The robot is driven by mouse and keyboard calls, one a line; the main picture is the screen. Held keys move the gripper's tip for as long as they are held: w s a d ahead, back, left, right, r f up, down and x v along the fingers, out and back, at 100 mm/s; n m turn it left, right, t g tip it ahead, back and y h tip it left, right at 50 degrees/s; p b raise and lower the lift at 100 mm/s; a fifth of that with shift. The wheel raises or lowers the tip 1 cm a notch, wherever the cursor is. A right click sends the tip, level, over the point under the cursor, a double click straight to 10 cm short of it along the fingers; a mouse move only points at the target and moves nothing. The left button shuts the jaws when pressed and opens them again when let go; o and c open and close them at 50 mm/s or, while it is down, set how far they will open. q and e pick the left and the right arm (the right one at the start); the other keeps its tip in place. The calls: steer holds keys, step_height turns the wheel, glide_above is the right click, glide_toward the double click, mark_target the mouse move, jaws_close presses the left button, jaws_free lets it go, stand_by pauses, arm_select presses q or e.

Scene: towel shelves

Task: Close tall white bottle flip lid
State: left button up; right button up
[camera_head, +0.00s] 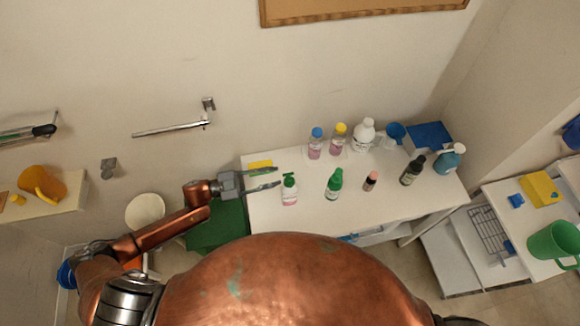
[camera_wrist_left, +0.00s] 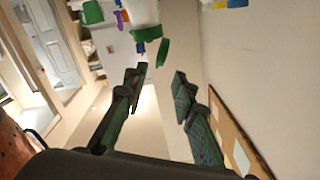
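A white bottle (camera_head: 290,198) with a green top (camera_head: 289,180) stands upright near the left end of the white table. In the left wrist view, a white bottle (camera_wrist_left: 143,12) shows at the top edge, partly cut off. Its green collar (camera_wrist_left: 147,33) has a green flap, seemingly the flip lid (camera_wrist_left: 162,52), standing away from it. My left gripper (camera_head: 279,177) is just left of the bottle, fingers pointing at it. In the left wrist view the left gripper (camera_wrist_left: 158,77) is open and empty, apart from the lid. My right gripper is out of view.
Several other bottles stand on the table (camera_head: 262,215), including a white one (camera_head: 363,134) at the back and a green-topped one (camera_head: 334,184) to the right. A yellow block (camera_head: 260,167) lies behind my gripper. A towel bar (camera_head: 170,128) is on the wall.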

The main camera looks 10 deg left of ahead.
mark_target(289, 174)
arm_select(q)
steer(key=p+x, duration=0.1)
steer(key=x, duration=0.4)
steer(key=shift+d+r, duration=0.1)
steer(key=shift+r, duration=0.05)
steer(key=shift+d, duration=0.3)
steer(key=shift+w+d, duration=0.1)
steer(key=shift+d, duration=0.15)
jaws_close()
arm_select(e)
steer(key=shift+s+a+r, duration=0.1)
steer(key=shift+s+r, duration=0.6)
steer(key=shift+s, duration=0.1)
